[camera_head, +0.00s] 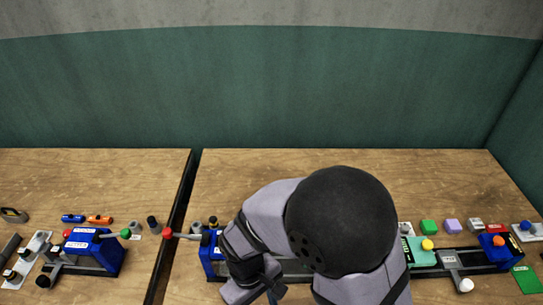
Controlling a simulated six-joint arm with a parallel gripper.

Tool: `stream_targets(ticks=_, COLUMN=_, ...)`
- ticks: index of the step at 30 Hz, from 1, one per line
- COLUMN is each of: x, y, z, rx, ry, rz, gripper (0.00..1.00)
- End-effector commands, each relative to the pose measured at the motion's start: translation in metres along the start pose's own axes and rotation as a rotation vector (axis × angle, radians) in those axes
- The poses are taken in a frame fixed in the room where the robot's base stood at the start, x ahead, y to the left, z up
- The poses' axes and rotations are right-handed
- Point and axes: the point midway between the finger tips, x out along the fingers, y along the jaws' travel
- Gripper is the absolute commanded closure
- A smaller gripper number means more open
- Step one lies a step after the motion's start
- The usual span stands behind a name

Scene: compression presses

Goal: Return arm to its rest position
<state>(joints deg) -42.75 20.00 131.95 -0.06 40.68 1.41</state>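My arm, grey with a large round black joint cover, fills the lower middle of the head view. It is bent over the front of the right table. What looks like my gripper (264,284) is a dark part at the lower left end of the arm, near the bottom edge. Its fingertips are too small and too hidden to show whether they are open or shut, or whether they hold anything. The arm hides the middle of the press line behind it.
A blue press (94,250) with a green-knobbed lever stands on the left table (60,180). Another blue press (207,247) with a red-knobbed lever is left of my arm. A dark gap separates the tables. Coloured blocks, including a green one (428,227), lie right. The tables' back is clear.

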Motion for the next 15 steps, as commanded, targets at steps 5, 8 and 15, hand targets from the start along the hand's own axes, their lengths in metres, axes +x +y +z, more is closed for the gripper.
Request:
stream_targets(ticks=5, x=-0.010, y=0.036, z=0.041, rx=0.135, ry=0.007, rz=-0.035, gripper=0.56)
stream_targets(ticks=8, x=-0.017, y=0.057, z=0.060, rx=0.247, ry=0.032, rz=-0.056, gripper=0.56)
stream_targets(ticks=15, x=-0.041, y=0.114, z=0.085, rx=0.539, ry=0.156, rz=-0.080, gripper=0.56)
